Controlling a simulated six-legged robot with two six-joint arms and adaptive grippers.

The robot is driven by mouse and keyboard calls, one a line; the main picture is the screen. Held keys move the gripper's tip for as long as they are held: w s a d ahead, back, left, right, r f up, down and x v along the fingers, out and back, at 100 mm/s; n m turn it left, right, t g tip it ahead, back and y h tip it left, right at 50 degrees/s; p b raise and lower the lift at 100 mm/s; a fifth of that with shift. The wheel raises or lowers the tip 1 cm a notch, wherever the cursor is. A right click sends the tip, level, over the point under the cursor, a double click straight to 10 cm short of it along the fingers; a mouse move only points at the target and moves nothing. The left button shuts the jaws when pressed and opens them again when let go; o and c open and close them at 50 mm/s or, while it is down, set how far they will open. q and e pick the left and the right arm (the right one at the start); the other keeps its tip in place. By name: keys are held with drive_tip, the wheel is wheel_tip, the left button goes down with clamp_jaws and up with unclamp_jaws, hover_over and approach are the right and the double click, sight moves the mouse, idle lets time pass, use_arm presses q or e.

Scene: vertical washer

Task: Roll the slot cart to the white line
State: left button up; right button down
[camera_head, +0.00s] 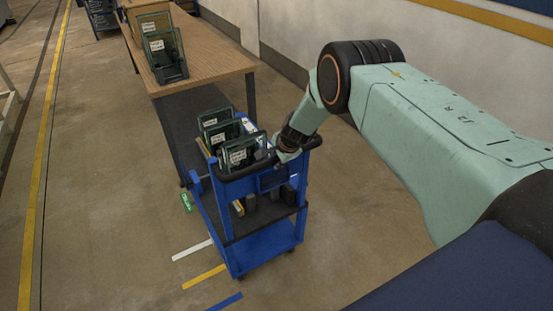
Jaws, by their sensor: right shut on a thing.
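The blue slot cart (270,242) stands upright on the floor in the middle of the view. Its black top holds several dark green framed racks with white labels (240,152). A short white line (192,249) lies on the floor to the left of the cart's lower part. My right gripper (286,151) reaches down from the right and is shut at the top right edge of the cart, apparently on its handle bar. The arm hides part of the contact. My left gripper is not in view.
A yellow line (204,277) and a blue line (226,302) lie nearer than the white one. A wooden table (205,58) with more green racks (165,55) stands behind the cart, close to it. Floor at left is clear.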

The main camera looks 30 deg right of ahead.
drive_tip(key=shift+w+r, duration=0.15)
drive_tip(key=shift+w, duration=0.05)
idle(0.3)
drive_tip(key=w+b, duration=0.6)
drive_tip(key=b, duration=0.1)
drive_tip(key=shift+a+b, duration=0.3)
drive_tip(key=shift+a, duration=0.1)
idle(1.1)
